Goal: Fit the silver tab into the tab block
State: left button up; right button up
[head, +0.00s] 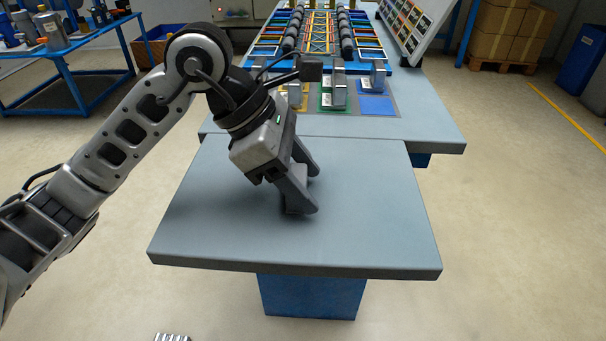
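My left gripper (311,190) is low over the middle of the near grey table, pointing down and to the right. Its two fingers stand apart, and I see no tab clearly between them. A small grey shape at the lower fingertip could be part of the finger or a small piece; I cannot tell which. Upright silver-grey pieces stand at the back on coloured pads: one on the green pad (326,101), one by the blue pad (376,105), one by the yellow pad, partly hidden by my arm. I cannot tell which is the silver tab or the tab block.
The near table (365,220) is otherwise bare. Behind it, a longer bench carries the pads and a winder frame (320,35) with black rollers. A tilted rack (407,25) stands at the back right. A blue side table (75,60) with metal items is at the left.

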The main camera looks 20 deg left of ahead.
pick_arm(q)
jog(key=o, duration=0.3)
